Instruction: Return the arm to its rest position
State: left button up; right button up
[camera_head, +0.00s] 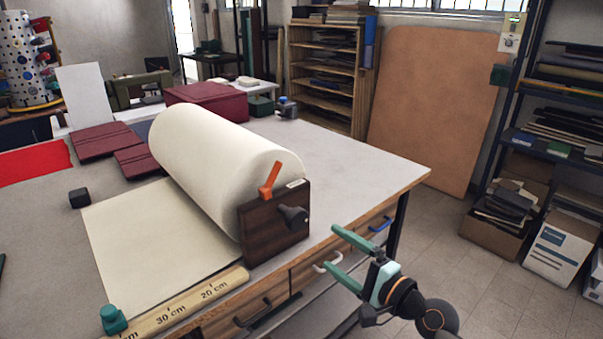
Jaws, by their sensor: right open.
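My right gripper (335,252) has green fingers spread apart and empty. It is off the front right of the table, over the drawer fronts and the floor, apart from everything I see. Its black and orange wrist comes in from the lower right. My left gripper is not in view.
A large cream roll (225,158) lies on the table (355,160) in a dark wooden holder (272,225) with an orange lever. A wooden ruler (180,308) runs along the front edge. Drawer handles (328,262) stick out near my gripper.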

jog(key=s+d+f+n+g+h, duration=0.1)
jog(key=s+f+n+h, duration=0.15)
jog(key=s+f, duration=0.45)
jog(key=s+d+f+n+g+h, duration=0.15)
jog(key=s+f+n, duration=0.25)
jog(key=f, duration=0.8)
jog(key=s+d+f+n+g+h, duration=0.1)
jog(key=s+f+n, duration=0.3)
jog(key=s, duration=0.4)
jog(key=s+d+f+n+g+h, duration=0.1)
jog(key=s+f+n+h, duration=0.1)
jog(key=s+f+n, duration=0.3)
jog(key=s+f, duration=0.1)
jog(key=s, duration=0.2)
jog(key=shift+f+g+h, duration=0.3)
jog(key=shift+g+h, duration=0.05)
jog(key=shift+h, duration=0.05)
